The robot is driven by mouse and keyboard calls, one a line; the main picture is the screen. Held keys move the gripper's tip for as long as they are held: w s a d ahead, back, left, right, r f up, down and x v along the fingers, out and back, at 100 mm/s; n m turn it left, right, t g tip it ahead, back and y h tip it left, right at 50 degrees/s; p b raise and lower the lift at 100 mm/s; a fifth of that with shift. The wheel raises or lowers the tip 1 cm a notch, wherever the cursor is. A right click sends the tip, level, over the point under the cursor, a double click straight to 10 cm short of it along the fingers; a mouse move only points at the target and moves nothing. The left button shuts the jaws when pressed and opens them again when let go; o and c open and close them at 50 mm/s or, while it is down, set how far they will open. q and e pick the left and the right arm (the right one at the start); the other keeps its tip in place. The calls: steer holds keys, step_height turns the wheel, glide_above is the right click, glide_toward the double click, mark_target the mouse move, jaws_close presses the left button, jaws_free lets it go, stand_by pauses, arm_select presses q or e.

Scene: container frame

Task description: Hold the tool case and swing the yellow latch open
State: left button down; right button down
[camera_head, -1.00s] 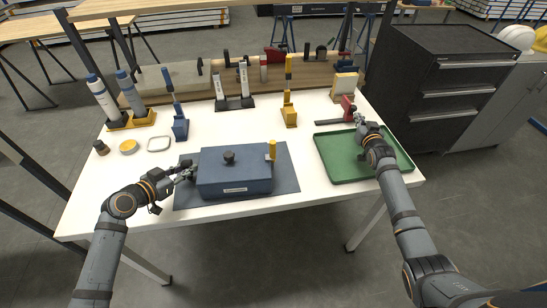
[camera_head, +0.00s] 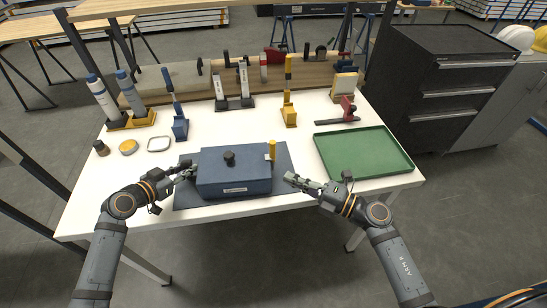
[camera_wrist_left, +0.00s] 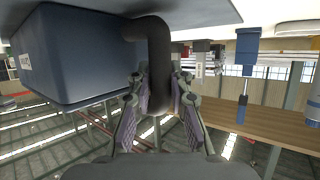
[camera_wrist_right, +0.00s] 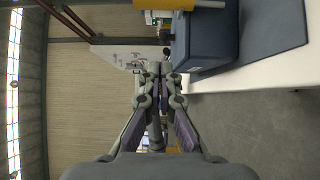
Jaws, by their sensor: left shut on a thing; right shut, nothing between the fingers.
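The blue tool case (camera_head: 235,172) sits on a dark mat on the white table, with a dark knob on its lid. The yellow latch (camera_head: 272,150) stands upright at the case's right side. It also shows at the top of the right wrist view (camera_wrist_right: 163,4). My left gripper (camera_head: 190,168) is at the case's left side, shut on the dark side handle (camera_wrist_left: 156,60), with the case (camera_wrist_left: 75,55) beside it. My right gripper (camera_head: 288,177) is shut and empty, in front of and to the right of the latch, apart from it. The case (camera_wrist_right: 206,35) lies ahead of it.
A green tray (camera_head: 364,152) lies empty on the right. A red clamp (camera_head: 347,110), a yellow-based tool holder (camera_head: 289,115) and a blue-based one (camera_head: 180,128) stand behind. The mat (camera_head: 287,160) has a bare strip right of the case.

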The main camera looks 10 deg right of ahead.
mark_target(265, 173)
steer(key=x, duration=0.9)
steer(key=shift+w+a+r, duration=0.1)
steer(key=shift+w+a, duration=0.05)
steer(key=shift+w, duration=0.05)
steer(key=w+d, duration=0.2)
steer(key=d, duration=0.1)
steer(key=shift+w, duration=0.3)
